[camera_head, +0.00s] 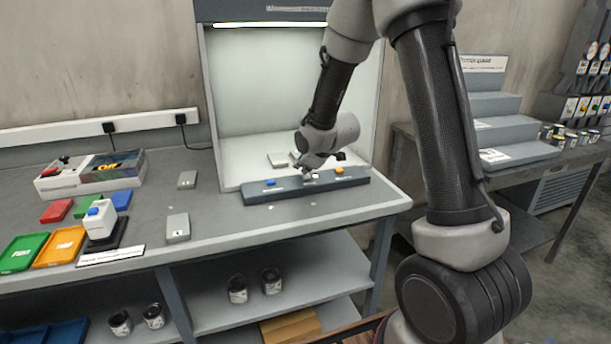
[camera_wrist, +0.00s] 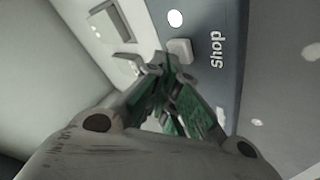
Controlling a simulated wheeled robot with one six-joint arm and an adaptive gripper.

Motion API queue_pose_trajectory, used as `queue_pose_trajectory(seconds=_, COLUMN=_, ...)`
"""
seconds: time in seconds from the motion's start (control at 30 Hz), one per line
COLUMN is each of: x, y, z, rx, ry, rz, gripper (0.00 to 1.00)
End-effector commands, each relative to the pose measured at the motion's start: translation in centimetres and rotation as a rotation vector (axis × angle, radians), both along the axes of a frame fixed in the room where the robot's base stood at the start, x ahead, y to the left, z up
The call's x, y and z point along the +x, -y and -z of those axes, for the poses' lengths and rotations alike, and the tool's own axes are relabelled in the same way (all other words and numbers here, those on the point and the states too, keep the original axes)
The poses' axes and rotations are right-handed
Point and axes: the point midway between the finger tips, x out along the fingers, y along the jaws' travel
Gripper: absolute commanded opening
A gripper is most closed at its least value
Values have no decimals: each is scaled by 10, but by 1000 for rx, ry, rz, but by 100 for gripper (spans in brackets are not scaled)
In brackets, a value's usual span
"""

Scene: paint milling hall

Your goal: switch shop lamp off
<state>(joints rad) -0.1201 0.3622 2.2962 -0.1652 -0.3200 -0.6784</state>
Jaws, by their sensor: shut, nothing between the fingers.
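A dark grey switch bar (camera_head: 255,196) lies along the front of the light booth (camera_head: 240,100). It carries a blue button (camera_head: 270,182) at the left and a yellow button (camera_head: 339,170) at the right. In the wrist view, the bar (camera_wrist: 222,75) shows the label "Shop", a pale grey button (camera_wrist: 180,48) and a bright white round spot (camera_wrist: 175,18) beside it. My gripper (camera_head: 308,174) is shut and empty over the middle of the bar. Its fingertips (camera_wrist: 166,70) are close to the pale button in the wrist view; I cannot tell whether they touch it. The booth's top lamp strip (camera_head: 265,24) glows white.
The bench (camera_head: 225,225) holds several coloured trays, a white bottle (camera_head: 100,220) and small grey plates at the left. Pale plates (camera_head: 278,159) lie inside the booth behind my gripper. A stepped rack (camera_head: 500,125) stands on another table at the right.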

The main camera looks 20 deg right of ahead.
Motion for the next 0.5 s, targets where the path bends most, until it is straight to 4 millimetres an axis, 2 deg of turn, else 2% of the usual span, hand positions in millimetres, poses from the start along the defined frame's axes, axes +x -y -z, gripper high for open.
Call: queue_pose_trajectory(seconds=0.5, x=0, y=0, z=5, rx=0, ry=-1, rz=0, gripper=0)
